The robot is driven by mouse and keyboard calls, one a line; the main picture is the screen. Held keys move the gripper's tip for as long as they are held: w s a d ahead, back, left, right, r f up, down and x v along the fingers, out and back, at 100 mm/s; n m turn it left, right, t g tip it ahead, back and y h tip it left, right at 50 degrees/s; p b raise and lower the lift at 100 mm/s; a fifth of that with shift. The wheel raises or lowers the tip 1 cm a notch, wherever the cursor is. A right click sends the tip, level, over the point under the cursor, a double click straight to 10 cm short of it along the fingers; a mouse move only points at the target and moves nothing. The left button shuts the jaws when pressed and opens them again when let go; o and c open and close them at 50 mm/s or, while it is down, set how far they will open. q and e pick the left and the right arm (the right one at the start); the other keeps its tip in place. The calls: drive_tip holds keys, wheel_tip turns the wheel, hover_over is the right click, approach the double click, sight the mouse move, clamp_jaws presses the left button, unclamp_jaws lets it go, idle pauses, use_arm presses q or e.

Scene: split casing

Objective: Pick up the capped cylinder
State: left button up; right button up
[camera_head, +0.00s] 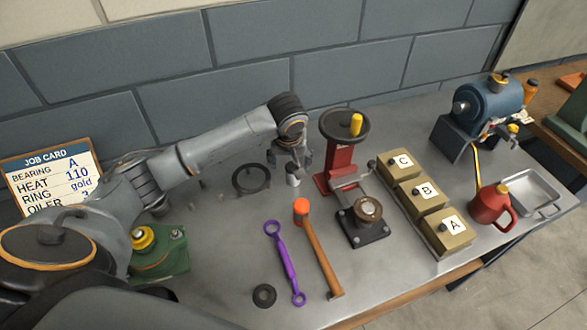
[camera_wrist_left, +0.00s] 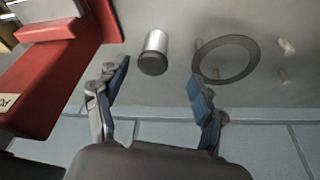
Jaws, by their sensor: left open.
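The capped cylinder (camera_head: 293,180) is a small silver-grey cylinder on the metal bench, left of the red press. In the left wrist view the cylinder (camera_wrist_left: 157,43) shows its dark cap towards me. My left gripper (camera_head: 291,162) comes from the left and hangs close by the cylinder, partly covering it in the head view. In the left wrist view my left gripper (camera_wrist_left: 158,76) is open, with one blue-padded finger on each side of the cylinder's line. The fingers appear apart from the cylinder. My right gripper is not in view.
A dark ring (camera_head: 251,179) lies just left of the cylinder. The red press (camera_head: 338,150) stands close on the right. A mallet (camera_head: 318,250) and a purple wrench (camera_head: 284,262) lie in front. Lettered boxes (camera_head: 440,246) stand further right. The wall (camera_head: 170,55) is behind.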

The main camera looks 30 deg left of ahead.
sight(291, 167)
use_arm(q)
drive_tip(key=x, duration=0.3)
drive_tip(key=shift+r, duration=0.1)
drive_tip(key=shift+w+a+f, duration=0.1)
drive_tip(key=shift+w+f, duration=0.1)
drive_tip(key=shift+f, duration=0.15)
drive_tip(key=shift+w+f+p, duration=0.25)
drive_tip(key=shift+f+p, duration=0.15)
drive_tip(key=shift+w+p+x, duration=0.1)
drive_tip(key=shift+p+x, duration=0.15)
drive_tip(key=shift+x, duration=0.85)
drive_tip(key=shift+w+p+x, duration=0.15)
drive_tip(key=shift+p+x, duration=0.1)
drive_tip(key=shift+x, duration=0.85)
drive_tip(key=shift+r, duration=0.1)
drive_tip(key=c, duration=1.4)
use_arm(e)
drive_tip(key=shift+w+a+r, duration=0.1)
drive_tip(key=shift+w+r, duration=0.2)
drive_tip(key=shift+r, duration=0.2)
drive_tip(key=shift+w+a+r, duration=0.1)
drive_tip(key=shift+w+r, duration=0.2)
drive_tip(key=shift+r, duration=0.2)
